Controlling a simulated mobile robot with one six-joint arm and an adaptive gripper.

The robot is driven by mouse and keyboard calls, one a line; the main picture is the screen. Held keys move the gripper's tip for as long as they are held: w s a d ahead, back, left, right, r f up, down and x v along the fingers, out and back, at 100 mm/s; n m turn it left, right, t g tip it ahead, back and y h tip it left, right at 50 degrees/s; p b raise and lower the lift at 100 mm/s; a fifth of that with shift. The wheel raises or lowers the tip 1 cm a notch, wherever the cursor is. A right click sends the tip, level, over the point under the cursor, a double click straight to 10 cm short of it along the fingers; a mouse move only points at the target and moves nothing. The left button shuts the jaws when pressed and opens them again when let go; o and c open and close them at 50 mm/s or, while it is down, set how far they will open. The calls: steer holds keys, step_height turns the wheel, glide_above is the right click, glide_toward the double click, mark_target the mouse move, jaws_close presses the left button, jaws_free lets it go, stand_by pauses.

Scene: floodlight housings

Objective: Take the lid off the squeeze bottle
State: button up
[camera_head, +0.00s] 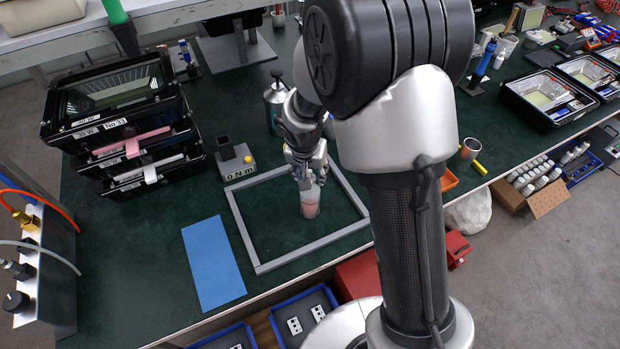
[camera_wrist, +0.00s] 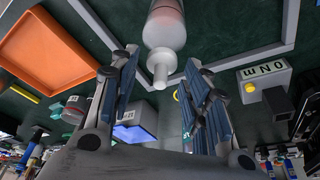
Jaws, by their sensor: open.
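The squeeze bottle (camera_head: 310,204) stands upright on the green bench, inside a grey square frame (camera_head: 264,267). Its body is translucent, with reddish marks low down. In the wrist view the bottle (camera_wrist: 167,8) is at the top centre. Its pale lid (camera_wrist: 163,32) with a narrow nozzle points toward the camera. My gripper (camera_head: 307,172) is directly above the bottle, pointing down. In the wrist view my gripper (camera_wrist: 160,60) is open, with the nozzle between its blue-padded fingers and a gap on both sides. In the head view the gripper hides most of the lid.
A grey block marked "0 Nm" (camera_head: 235,163) stands just outside the frame. A blue mat (camera_head: 213,262) lies left. Stacked black housings (camera_head: 118,115) are at the back left. A dark bottle (camera_head: 275,97) stands behind my gripper. An orange tray (camera_wrist: 45,55) shows in the wrist view.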

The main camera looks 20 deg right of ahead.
steer(key=shift+r, duration=0.1)
steer(key=shift+c, duration=0.5)
steer(key=c, duration=0.6)
